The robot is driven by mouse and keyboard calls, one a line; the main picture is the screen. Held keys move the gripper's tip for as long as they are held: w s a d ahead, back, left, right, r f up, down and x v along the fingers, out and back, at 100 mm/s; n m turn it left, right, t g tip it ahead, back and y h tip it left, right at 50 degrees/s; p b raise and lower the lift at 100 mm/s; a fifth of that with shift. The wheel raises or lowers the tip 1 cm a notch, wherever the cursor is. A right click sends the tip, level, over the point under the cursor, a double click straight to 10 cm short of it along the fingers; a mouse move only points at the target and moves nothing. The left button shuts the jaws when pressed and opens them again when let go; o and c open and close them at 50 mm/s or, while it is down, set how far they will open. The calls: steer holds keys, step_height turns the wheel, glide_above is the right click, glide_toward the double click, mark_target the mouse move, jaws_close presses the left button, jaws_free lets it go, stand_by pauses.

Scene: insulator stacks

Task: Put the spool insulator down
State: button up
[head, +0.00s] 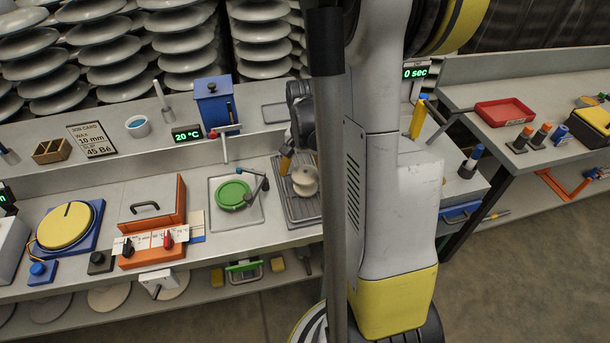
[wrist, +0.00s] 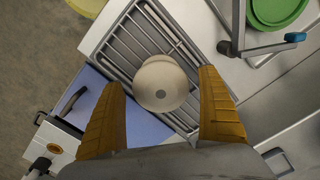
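The cream spool insulator (head: 305,181) is at the metal drying rack (head: 299,211) on the bench. In the wrist view the spool insulator (wrist: 160,84) appears end-on, with a dark centre hole, over the bars of the rack (wrist: 125,45). My gripper (wrist: 160,80) has its two yellow fingers spread on either side of the spool, with a visible gap on each side. In the head view my gripper (head: 290,163) is just above and left of the spool, partly hidden by my arm.
Left of the rack is a green disc (head: 233,195) on a plate with a jointed arm (head: 256,184). A blue box (head: 214,101) and a temperature display (head: 187,134) stand on the shelf behind. A red tray (head: 505,112) lies on the right table.

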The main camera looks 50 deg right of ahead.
mark_target(305, 173)
steer(key=shift+r, duration=0.1)
step_height(305, 173, up, 12)
steer(key=p, duration=0.5)
steer(key=s+a+r+n+t, duration=0.2)
steer(key=a+n, duration=0.4)
steer(key=a, duration=0.6)
steer(key=s+a+r+n+t, duration=0.2)
steer(key=a+r+n+t, duration=0.3)
steer(key=a, duration=0.7)
step_height(305, 173, up, 3)
steer(key=shift+a+f+n, duration=0.15)
steer(key=shift+f+n, duration=0.05)
steer(key=shift+n, duration=0.8)
